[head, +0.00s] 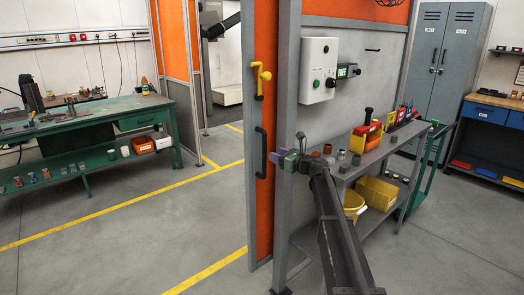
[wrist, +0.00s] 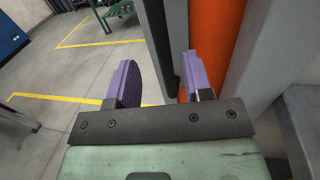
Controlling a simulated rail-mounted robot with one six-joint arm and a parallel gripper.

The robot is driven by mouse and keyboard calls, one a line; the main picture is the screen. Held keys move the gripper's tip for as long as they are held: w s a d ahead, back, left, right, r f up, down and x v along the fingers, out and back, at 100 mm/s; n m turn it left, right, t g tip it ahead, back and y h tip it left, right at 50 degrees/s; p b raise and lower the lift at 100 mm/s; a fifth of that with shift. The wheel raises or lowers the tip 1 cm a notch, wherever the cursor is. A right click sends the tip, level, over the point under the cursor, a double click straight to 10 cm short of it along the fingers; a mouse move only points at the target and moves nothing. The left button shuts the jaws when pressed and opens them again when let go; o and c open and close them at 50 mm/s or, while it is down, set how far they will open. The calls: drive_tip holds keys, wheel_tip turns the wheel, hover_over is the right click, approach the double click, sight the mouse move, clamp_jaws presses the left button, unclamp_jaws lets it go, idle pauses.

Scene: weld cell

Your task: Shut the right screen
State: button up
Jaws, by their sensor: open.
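The right screen (head: 265,200) is an orange panel in a grey frame, standing at the right side of an open gap in the cell wall. It carries a black vertical handle (head: 261,152) and a yellow latch-like fitting (head: 262,78) above it. My gripper (head: 277,157) is just right of the black handle in the head view. In the wrist view my gripper (wrist: 162,80) has its purple fingers apart, with a dark upright bar, seemingly the handle (wrist: 155,35), showing between them. Whether the fingers touch it, I cannot tell.
A grey shelf bench (head: 390,145) with tools and yellow bins stands right of my arm. A control box (head: 318,70) is on the wall above. A green workbench (head: 100,120) stands at left. Floor with yellow lines (head: 130,211) is clear before the gap.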

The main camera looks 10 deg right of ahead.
drive_tip(key=x, duration=0.8)
drive_tip(key=shift+w, duration=0.3)
drive_tip(key=shift+a, duration=0.1)
clamp_jaws()
